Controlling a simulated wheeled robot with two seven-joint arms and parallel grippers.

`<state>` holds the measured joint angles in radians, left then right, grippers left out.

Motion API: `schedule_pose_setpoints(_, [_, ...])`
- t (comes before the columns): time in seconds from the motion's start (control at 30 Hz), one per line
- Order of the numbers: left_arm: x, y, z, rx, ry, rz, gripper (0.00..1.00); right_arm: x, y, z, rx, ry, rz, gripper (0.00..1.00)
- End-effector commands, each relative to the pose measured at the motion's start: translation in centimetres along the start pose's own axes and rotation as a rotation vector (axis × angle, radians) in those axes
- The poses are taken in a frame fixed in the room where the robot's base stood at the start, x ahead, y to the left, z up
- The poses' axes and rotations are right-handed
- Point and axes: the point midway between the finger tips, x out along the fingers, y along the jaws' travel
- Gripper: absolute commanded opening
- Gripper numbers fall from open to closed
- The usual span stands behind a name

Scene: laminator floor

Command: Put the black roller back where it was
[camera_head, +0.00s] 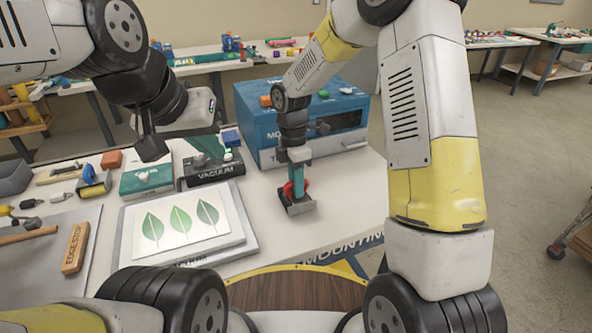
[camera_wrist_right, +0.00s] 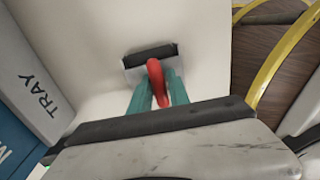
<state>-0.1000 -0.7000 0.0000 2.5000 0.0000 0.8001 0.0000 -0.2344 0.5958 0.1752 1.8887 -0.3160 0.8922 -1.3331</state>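The black roller (camera_head: 300,206) has a red handle and is at the front of the white table, to the right of the leaf print. In the right wrist view the roller (camera_wrist_right: 150,54) lies just beyond my fingertips, with its red handle between them. My right gripper (camera_head: 295,184) points down with its teal fingers on both sides of the handle; in its wrist view the fingers (camera_wrist_right: 160,92) are closed on it. Whether the roller touches the table cannot be told. My left gripper (camera_head: 155,143) hangs over the table's left part, its opening not clear.
A blue mounting press (camera_head: 255,127) stands behind the roller. A tray with the leaf print (camera_head: 180,224), a black vacuum box (camera_head: 210,171), a green box (camera_head: 146,181) and a yellow-and-blue tool (camera_head: 93,182) lie to the left. Bare table (camera_head: 335,210) lies to the right.

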Motion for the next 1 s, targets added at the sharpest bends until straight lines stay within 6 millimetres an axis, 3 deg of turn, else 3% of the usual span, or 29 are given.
schedule_pose_setpoints(0.07, [0.0, 0.0, 0.0, 0.000, 0.000, 0.000, 0.00, -0.2, -0.2, 0.1, 0.001, 0.000, -0.006, 0.38])
schedule_pose_setpoints(0.17, [0.0, 0.0, 0.0, 0.000, 0.000, 0.000, 0.00, -2.1, -0.1, 0.0, 0.002, 0.001, -0.002, 0.38])
schedule_pose_setpoints(0.5, [0.0, 0.0, 0.0, 0.000, 0.000, 0.000, 0.00, -9.8, -0.1, 0.0, 0.001, 0.001, 0.000, 0.38])
schedule_pose_setpoints(0.77, [0.0, 0.0, 0.0, 0.000, 0.000, 0.000, 0.00, -12.7, -0.2, 0.0, 0.007, 0.001, 0.001, 0.38])
schedule_pose_setpoints(0.87, [0.0, 0.0, 0.0, 0.000, 0.000, 0.000, 0.00, -13.9, -1.1, 0.6, 0.071, 0.002, 0.026, 0.38])
schedule_pose_setpoints(1.0, [0.0, 0.0, 0.0, 0.000, 0.000, 0.000, 0.00, -16.9, -4.5, 2.4, 0.313, 0.021, 0.116, 0.38])
